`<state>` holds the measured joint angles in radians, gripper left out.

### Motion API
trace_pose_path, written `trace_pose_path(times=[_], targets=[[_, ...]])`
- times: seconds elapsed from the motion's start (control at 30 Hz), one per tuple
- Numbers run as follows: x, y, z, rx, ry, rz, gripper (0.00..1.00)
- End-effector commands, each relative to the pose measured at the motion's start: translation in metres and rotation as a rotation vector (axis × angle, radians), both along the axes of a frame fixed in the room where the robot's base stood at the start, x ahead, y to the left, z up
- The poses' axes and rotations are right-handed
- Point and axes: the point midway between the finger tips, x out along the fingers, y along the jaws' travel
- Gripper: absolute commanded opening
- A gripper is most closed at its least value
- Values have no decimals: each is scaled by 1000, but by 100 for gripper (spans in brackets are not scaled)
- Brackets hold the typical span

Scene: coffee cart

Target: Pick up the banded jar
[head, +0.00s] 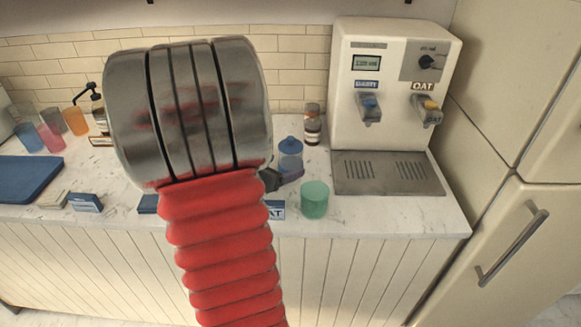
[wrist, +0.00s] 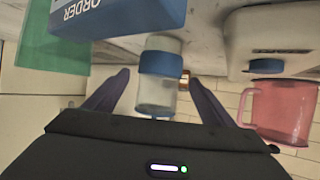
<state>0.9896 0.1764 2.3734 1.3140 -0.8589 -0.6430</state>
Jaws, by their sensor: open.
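The banded jar, clear with a wide blue band (wrist: 160,64), stands in the middle of the wrist view. My gripper (wrist: 160,92) is open, with one purple finger on each side of the jar. Gaps show between fingers and jar, and nothing is gripped.
A green cup (head: 314,200) stands right of my finger. A blue ORDER box (wrist: 118,14) and a pink pitcher (wrist: 283,110) flank the jar in the wrist view. A brown bottle (head: 313,126) and a dispenser (head: 390,90) stand behind. My arm hides the middle counter.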

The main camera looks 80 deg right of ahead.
Motion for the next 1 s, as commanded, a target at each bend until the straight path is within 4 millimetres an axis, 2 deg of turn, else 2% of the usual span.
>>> trace_pose_path(times=[0.1, 0.3, 0.83, 1.0], targets=[[-7, -13, -7, 1, 0, -3, 77], [-11, -26, -13, 0, 0, -1, 77], [-11, -26, -13, 0, -1, 0, 77], [-11, -26, -13, 0, -1, 0, 65]])
